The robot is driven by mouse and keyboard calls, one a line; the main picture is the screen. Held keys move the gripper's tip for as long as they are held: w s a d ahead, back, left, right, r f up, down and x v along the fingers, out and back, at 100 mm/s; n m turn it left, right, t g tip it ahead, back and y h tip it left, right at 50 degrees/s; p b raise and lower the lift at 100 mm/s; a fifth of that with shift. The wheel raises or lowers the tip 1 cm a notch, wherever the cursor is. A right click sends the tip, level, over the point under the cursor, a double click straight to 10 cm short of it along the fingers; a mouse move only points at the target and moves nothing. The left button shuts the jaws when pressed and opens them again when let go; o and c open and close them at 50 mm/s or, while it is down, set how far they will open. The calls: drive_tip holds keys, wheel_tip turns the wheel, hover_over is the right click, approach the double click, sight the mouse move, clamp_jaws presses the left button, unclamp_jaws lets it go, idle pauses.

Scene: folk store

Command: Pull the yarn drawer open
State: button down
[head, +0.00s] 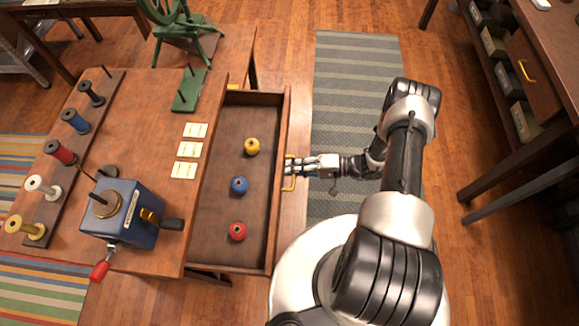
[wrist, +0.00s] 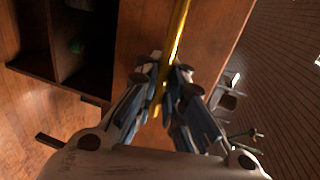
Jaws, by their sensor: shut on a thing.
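The yarn drawer (head: 278,220) stands well out from the right side of the wooden table in the head view. Yellow yarn (head: 252,146), blue yarn (head: 239,185) and red yarn (head: 237,231) lie in a row inside it. A brass handle (head: 289,183) is on the drawer's front. My gripper (head: 296,168) reaches in from the right and is shut on the handle. In the wrist view, my gripper (wrist: 168,85) has its fingers on both sides of the yellow handle bar (wrist: 180,35). The drawer's front panel (wrist: 215,40) is behind it.
On the table (head: 150,100) stand a blue winder box (head: 125,205) with a red crank, a rack of several spools, paper cards (head: 187,150) and a green stand (head: 190,92). A grey rug (head: 350,75) lies right of the drawer. Another cabinet (head: 530,65) stands far right.

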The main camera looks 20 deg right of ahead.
drive_tip(key=shift+d+r, duration=0.1)
drive_tip(key=shift+r, duration=0.05)
drive_tip(key=c, duration=2)
unclamp_jaws()
drive_tip(key=shift+o, duration=0.2)
drive_tip(key=v, duration=1.2)
